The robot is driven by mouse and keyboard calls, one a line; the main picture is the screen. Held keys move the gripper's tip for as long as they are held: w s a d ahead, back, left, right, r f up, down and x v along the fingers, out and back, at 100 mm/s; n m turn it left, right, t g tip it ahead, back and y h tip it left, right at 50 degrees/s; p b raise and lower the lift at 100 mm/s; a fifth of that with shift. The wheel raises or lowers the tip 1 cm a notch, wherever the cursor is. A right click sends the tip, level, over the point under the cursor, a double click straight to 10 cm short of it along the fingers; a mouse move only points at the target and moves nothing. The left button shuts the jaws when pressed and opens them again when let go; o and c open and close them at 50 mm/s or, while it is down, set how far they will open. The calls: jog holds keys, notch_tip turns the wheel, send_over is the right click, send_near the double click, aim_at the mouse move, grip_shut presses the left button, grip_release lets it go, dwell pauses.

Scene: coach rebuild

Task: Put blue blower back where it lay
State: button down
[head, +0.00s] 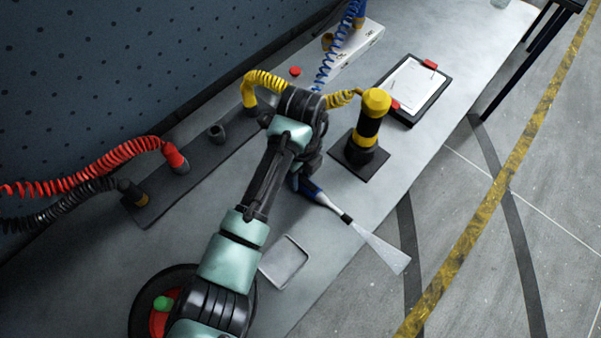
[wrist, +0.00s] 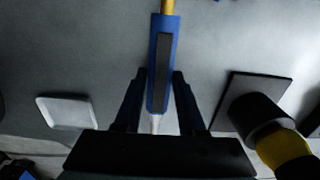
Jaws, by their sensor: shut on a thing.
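The blue blower (head: 318,193) shows in the head view beside my wrist, with a dark tip and a pale wedge (head: 383,250) at its front end, reaching past the bench edge. In the wrist view the blower (wrist: 163,60) has a blue body with a dark strip, yellow at its top end and a pale tip below. My gripper (wrist: 158,80) is shut on the blower, one finger on each side. In the head view my arm hides the fingers and part of the blower. I cannot tell whether the blower touches the grey bench (head: 225,255).
A yellow and black post (head: 372,115) on a dark square base stands right of my gripper. A clipboard (head: 415,88) lies behind it. A dark rail (head: 205,160) with red, black and yellow coiled hoses runs along the wall. A small grey tray (head: 284,262) lies near the front edge.

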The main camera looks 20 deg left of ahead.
jog(key=shift+f, duration=0.1)
jog(key=shift+c, duration=2.1)
grip_release()
notch_tip(320, 180, up, 13)
jog(key=p, duration=0.2)
